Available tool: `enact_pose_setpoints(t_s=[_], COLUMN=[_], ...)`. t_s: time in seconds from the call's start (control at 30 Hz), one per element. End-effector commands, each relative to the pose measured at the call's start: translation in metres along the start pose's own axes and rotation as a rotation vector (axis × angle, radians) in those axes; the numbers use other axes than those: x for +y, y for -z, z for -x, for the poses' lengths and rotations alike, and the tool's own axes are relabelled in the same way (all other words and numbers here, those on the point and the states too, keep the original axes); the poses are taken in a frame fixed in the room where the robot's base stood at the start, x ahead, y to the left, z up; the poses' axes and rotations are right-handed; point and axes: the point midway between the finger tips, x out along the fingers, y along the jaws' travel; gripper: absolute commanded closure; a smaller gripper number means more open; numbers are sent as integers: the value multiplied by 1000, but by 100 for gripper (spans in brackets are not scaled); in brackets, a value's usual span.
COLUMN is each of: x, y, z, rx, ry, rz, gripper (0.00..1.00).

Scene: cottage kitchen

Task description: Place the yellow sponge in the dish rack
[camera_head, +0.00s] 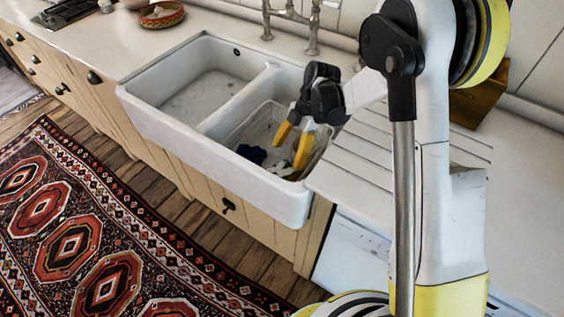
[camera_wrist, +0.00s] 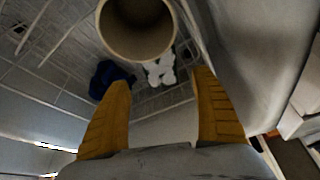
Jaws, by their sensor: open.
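My gripper (camera_head: 288,155) reaches down over the right sink basin, its two orange-yellow fingers spread apart. In the wrist view my gripper (camera_wrist: 162,79) is open with nothing between its fingers. A pale rack or bin with thin lines (camera_head: 236,136) stands in that basin; I take it for the dish rack. A dark blue item (camera_head: 252,154) lies in it, also seen in the wrist view (camera_wrist: 108,78). I cannot make out a yellow sponge apart from my fingers in either view.
In the wrist view a beige round cup-like thing (camera_wrist: 137,52) is at the top, near a white-and-green item (camera_wrist: 160,68). The white sink's left basin (camera_head: 200,94) looks empty. A grooved drainboard (camera_head: 352,168) lies right of the sink; a tap (camera_head: 290,16) stands behind it.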

Motion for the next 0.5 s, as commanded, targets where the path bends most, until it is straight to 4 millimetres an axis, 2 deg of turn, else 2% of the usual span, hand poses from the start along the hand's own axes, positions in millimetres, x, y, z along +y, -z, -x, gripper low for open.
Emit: enact_pose_setpoints(t_s=[0.03,0.13,0.4,0.5], x=[0,0,0,-5], y=[1,0,0,4], z=[13,27,40,54], rx=[0,0,-3,-23], ry=[0,0,-2,-22], rz=[-1,-1,-7,-71], gripper=[25,25,25,25])
